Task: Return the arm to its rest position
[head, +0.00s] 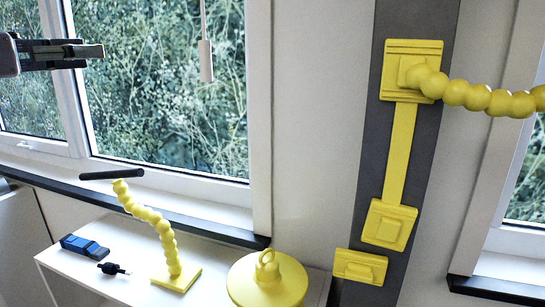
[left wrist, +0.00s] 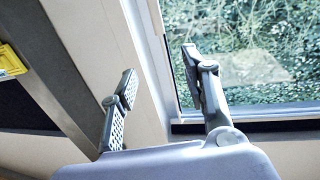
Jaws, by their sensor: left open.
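My left gripper (head: 88,52) comes in at the upper left of the head view, in front of the window. In the left wrist view its two fingers (left wrist: 160,75) stand well apart with nothing between them. It is empty and apart from all objects. My right gripper does not show in either view.
A grey vertical strip (head: 365,150) carries yellow mounts and a beaded yellow arm (head: 480,97) reaching right. A white shelf (head: 90,285) below the window holds a beaded yellow stand (head: 155,220), a blue block (head: 84,246), a black plug (head: 112,268) and a yellow ringed weight (head: 267,285). A white cylinder (head: 205,60) hangs from a cord.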

